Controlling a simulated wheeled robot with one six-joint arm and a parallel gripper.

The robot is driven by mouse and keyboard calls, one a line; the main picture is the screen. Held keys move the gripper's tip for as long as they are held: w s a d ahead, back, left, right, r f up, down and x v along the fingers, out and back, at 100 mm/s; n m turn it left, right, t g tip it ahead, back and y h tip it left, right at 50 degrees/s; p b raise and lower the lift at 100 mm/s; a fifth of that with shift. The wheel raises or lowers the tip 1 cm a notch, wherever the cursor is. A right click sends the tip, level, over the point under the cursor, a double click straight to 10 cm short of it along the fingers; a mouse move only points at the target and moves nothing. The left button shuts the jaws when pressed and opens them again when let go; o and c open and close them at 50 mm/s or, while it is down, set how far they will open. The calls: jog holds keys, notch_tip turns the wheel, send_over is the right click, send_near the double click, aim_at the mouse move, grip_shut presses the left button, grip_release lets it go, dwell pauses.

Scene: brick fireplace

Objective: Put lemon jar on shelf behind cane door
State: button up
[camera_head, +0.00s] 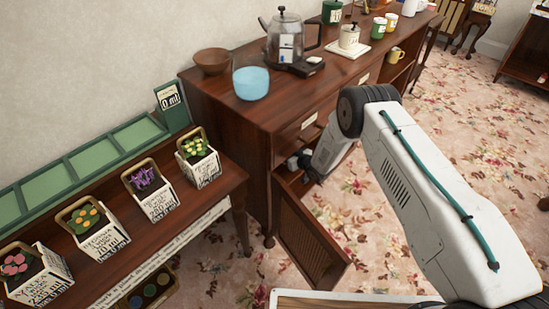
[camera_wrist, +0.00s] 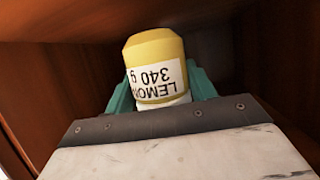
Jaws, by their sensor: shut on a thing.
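The lemon jar (camera_wrist: 154,55) is yellow with a white label reading "LEMON 340 g" and shows in the wrist view. My gripper (camera_wrist: 160,88) has its green fingers on both sides of the jar and is shut on it. Dark reddish-brown wood surrounds the jar there, so it is inside a cabinet space. In the head view the cane door (camera_head: 308,243) hangs open at the front of the wooden cabinet (camera_head: 225,100). My arm reaches into the opening above and behind this door. The jar and the fingertips are hidden in the head view.
The cabinet top holds a brown bowl (camera_head: 212,61), a blue bowl (camera_head: 251,83), a glass kettle (camera_head: 285,38) and a white canister (camera_head: 349,37). A yellow mug (camera_head: 396,54) stands on a shelf farther right. A table (camera_head: 185,205) with several flower boxes is at left. Carpet (camera_head: 375,215) is free beyond the door.

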jog(key=a, duration=0.2)
jog(key=w+a, duration=0.1)
jog(key=a, duration=0.1)
jog(key=shift+a+f, duration=0.15)
jog(key=shift+a, duration=0.75)
jog(key=shift+d+f, duration=0.15)
jog(key=shift+f, duration=1.65)
jog(key=shift+f, duration=0.1)
jog(key=o, duration=1.2)
jog(key=v, duration=1.2)
